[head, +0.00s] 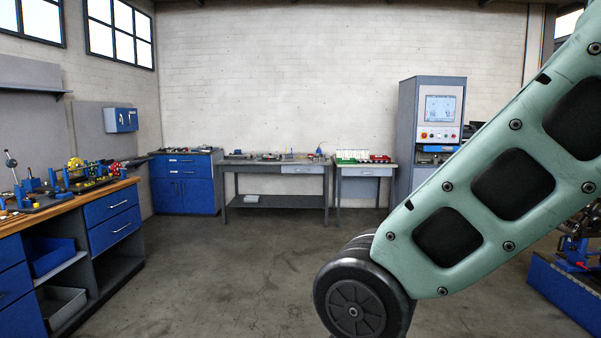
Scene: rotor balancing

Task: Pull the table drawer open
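Two grey tables stand against the back wall, and each has a drawer front under its top. The longer table (232,168) has a light drawer (302,169) at its right end, which looks closed. The smaller table (340,184) to its right has a light drawer (367,172) that also looks closed. I cannot tell which one is the table drawer of the task. A large green link of my arm fills the right side of the view, well in front of both tables. My gripper is not in view.
A wooden-topped workbench (70,205) with blue drawers (112,206) stands at the left. A blue cabinet (186,190) is in the back left corner. A grey control cabinet (408,120) stands right of the smaller table. The concrete floor (230,265) between is clear.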

